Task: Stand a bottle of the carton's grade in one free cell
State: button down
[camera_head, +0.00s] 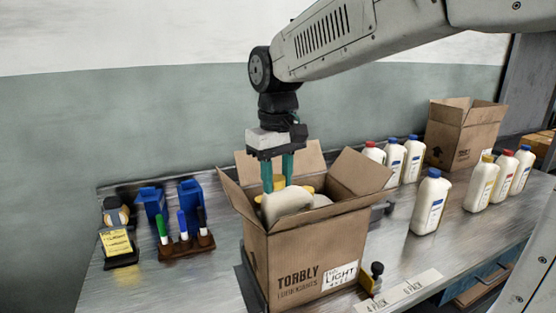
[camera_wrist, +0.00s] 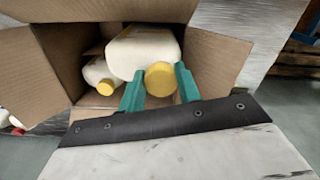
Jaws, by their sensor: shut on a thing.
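The open carton (camera_head: 300,258) reads TORBLY LUBRICANTS, with a LIGHT label. My gripper (camera_head: 278,181) is over its opening, shut on a white bottle (camera_head: 287,203) with a yellow cap. In the wrist view my gripper (camera_wrist: 160,77) has its green fingers either side of that bottle's cap (camera_wrist: 160,79); the bottle's body (camera_wrist: 144,50) reaches away from it. In the head view the body shows just above the carton's front edge and looks tilted. A second yellow-capped bottle (camera_wrist: 98,72) lies beside it inside the carton. The cells and the held bottle's base are hidden.
A blue-capped bottle (camera_head: 430,203) stands alone right of the carton. Several bottles with red, blue and yellow caps stand behind and farther right. Another open carton (camera_head: 463,138) is at the back. A pen rack (camera_head: 186,243) and blue bins (camera_head: 191,196) are left.

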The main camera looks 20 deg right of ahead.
aim_at(277, 191)
jog(key=shift+f, duration=5.15)
jog(key=c, duration=0.9)
grip_release()
jog(key=shift+f, duration=0.1)
notch_tip(277, 191, up, 7)
jog(key=shift+r, duration=0.5)
